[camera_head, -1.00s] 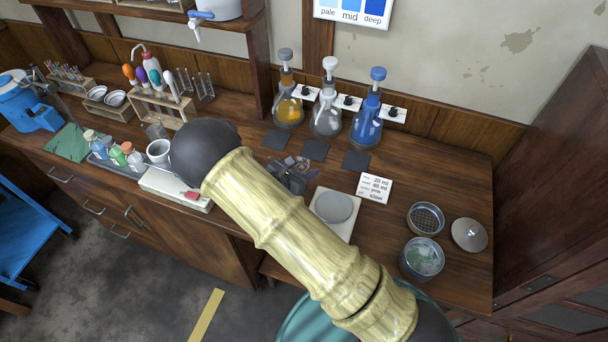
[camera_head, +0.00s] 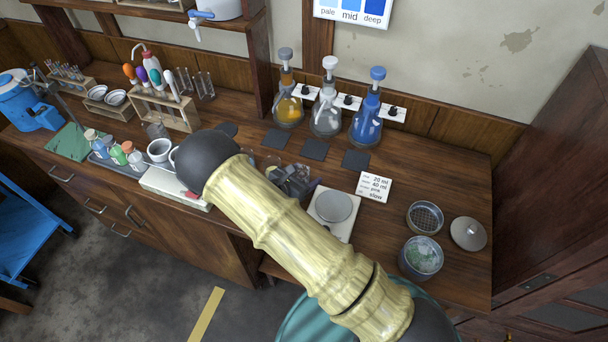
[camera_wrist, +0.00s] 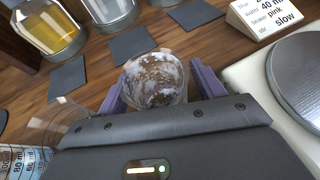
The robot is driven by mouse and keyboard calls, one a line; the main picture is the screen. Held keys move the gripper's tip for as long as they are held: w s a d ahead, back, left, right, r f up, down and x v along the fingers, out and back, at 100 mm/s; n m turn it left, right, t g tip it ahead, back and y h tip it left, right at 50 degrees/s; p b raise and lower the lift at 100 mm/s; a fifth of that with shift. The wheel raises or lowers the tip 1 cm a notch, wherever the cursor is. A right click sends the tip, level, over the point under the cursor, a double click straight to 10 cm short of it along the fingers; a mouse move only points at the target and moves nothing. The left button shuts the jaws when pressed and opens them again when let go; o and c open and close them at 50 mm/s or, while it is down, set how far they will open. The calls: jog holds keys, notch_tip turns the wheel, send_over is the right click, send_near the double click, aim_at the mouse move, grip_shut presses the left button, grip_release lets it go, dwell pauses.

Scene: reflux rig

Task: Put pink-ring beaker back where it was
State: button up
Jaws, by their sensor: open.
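In the wrist view a clear glass beaker (camera_wrist: 157,82) with brown and whitish mottling stands between the two purple fingers of my gripper (camera_wrist: 160,88). The fingers are open on either side of it; I cannot tell whether either touches it. No pink ring can be made out on it. In the head view my gripper (camera_head: 292,180) is low over the bench, right of the arm's dark joint, and the arm partly hides the area. Another clear vessel with volume marks (camera_wrist: 25,160) shows at the lower left of the wrist view, partly cut off.
Dark square mats (camera_head: 315,149) lie before the orange, clear and blue flasks (camera_head: 367,118). A white plate device (camera_head: 333,207) is close to the gripper's right, with a written card (camera_head: 374,187) beyond.

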jog(key=shift+r, duration=0.15)
jog(key=b+v, duration=0.2)
jog(key=v, duration=1)
dwell(0.4)
